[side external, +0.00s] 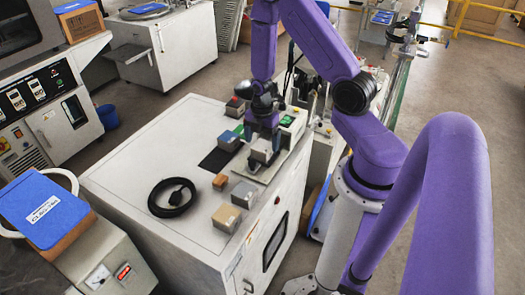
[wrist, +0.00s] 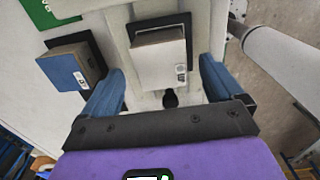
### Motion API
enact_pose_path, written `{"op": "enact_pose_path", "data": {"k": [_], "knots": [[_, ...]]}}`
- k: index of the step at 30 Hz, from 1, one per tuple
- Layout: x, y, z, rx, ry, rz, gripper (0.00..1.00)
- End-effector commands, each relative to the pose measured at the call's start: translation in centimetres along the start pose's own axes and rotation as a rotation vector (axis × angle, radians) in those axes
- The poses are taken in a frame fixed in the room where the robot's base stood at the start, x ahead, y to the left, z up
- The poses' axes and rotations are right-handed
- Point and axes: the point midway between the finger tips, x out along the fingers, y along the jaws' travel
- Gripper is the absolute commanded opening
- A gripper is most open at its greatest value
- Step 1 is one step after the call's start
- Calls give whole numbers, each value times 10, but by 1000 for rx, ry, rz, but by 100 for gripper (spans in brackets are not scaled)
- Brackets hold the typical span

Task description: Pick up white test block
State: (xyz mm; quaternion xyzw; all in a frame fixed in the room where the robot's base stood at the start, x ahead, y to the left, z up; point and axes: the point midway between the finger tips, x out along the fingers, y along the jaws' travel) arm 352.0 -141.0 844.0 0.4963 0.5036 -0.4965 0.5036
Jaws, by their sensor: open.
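The white test block (wrist: 158,64), pale-topped with brown sides and a small dark-marked label near one corner, sits on a light plate in the wrist view. My gripper (wrist: 163,72) is open, its two blue fingers on either side of the block, with visible space beside it; I cannot tell whether they reach down to its height. In the side external view, my gripper (side external: 262,148) is low over the back right of the white cabinet top and mostly hides the spot beneath it.
A blue-topped block (wrist: 67,71) lies left of the white block, close to my left finger. On the cabinet (side external: 125,180) are a black cable coil (side external: 172,197), a small orange block (side external: 220,182), a grey block (side external: 243,194) and a tan-sided block (side external: 226,217).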

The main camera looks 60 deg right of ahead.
Motion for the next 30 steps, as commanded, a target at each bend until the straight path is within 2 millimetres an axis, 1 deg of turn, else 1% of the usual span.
{"op": "enact_pose_path", "data": {"k": [1, 3, 7, 12, 18, 19, 20, 21, 23, 24, 25, 30], "knots": [[7, -2, 0, 0, 1, -5, 94], [16, -3, 0, -1, 1, -4, 94], [27, -2, 0, -1, 1, -3, 94], [33, -2, 0, 0, 1, 0, 94], [33, -1, 0, -1, 1, 1, 94], [33, -1, 0, -1, 1, 1, 87], [33, -1, 0, -1, 1, 1, 77], [33, -1, 0, -1, 1, 1, 64], [33, -1, 0, -1, 1, 1, 45], [33, -1, 0, -1, 1, 1, 32], [33, -1, 0, -1, 1, 1, 22], [32, -1, 0, -1, 0, 1, 22]]}}
